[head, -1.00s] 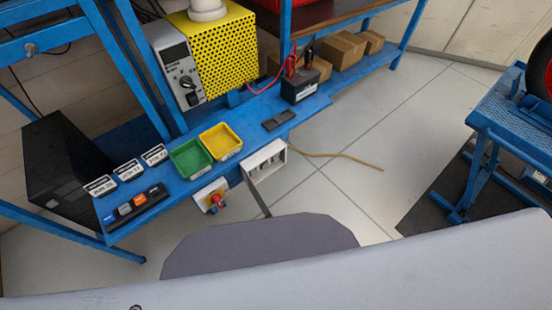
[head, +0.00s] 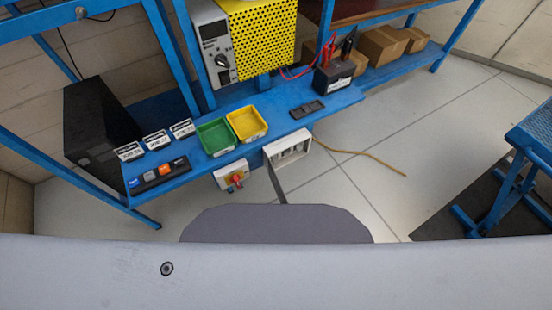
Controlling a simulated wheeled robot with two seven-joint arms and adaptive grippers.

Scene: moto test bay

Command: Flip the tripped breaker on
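A white box (head: 288,150) with a row of small dark-and-light parts inside is fixed to the front edge of the blue bench; it looks like the breaker box. A thin grey flap (head: 277,184) hangs from its lower left, like an open door. The breaker levers are too small to tell which one is tripped. Neither of my grippers is in view.
Left of the box, a red-and-yellow rotary switch (head: 236,181) sits on the bench front. Green (head: 215,137) and yellow (head: 247,123) trays stand on the blue bench (head: 275,110). A tan cable (head: 360,153) lies right of the box. Floor (head: 345,195) is clear there.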

